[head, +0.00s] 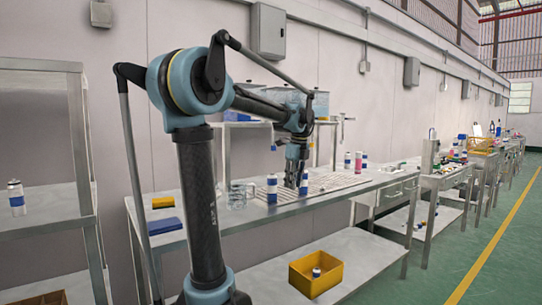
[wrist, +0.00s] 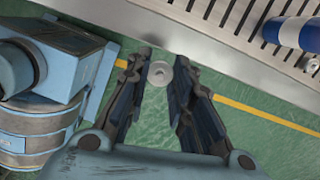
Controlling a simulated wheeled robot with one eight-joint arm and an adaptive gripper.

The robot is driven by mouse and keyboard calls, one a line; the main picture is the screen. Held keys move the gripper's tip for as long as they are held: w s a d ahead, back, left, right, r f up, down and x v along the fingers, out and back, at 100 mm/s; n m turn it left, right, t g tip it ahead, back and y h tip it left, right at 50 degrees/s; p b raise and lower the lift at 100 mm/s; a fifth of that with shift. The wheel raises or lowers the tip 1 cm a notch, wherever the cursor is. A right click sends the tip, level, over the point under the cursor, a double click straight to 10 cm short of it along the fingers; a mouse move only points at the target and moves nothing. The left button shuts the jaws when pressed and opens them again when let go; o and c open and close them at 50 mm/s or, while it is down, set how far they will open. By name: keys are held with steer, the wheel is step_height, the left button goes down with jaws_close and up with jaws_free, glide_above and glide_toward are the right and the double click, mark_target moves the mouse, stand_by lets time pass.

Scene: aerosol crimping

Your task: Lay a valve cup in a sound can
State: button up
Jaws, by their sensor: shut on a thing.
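My gripper (wrist: 161,65) is shut on a small round grey valve cup (wrist: 160,73), held between its fingertips. In the wrist view the cup shows against the green floor, beside the edge of the slatted table top. In the head view my gripper (head: 292,178) is low by the bench, and the cup cannot be made out there. A blue and white can (head: 272,189) stands left of my gripper, and another (head: 303,185) is close on its right. The wrist view shows a blue and white can (wrist: 298,33) at top right. I cannot tell which cans are sound.
The bench's slatted top (head: 335,183) has free room right of the near cans. Pink and blue cans (head: 358,161) stand farther back. Clear glassware (head: 237,196) and a blue box (head: 165,226) are at left. A yellow bin (head: 302,281) with a can sits on the lower shelf.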

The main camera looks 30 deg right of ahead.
mark_target(273, 176)
steer(key=w+r+n, duration=0.1)
steer(key=w+r, duration=0.2)
steer(key=w+a+r+n, duration=0.1)
steer(key=w+r, duration=0.2)
steer(key=w, duration=0.1)
steer(key=w+a+r+n, duration=0.1)
steer(key=w+r, duration=0.2)
steer(key=w, duration=0.1)
steer(key=shift+w+n, duration=0.1)
steer(key=shift+n, duration=0.3)
steer(key=shift+w+a+r, duration=0.1)
steer(key=shift+w+r, duration=0.1)
steer(key=shift+w, duration=0.15)
steer(key=shift+f, duration=2.85)
steer(key=o, duration=0.7)
steer(key=shift+o, duration=0.2)
steer(key=o, duration=0.6)
steer(key=shift+c, duration=0.2)
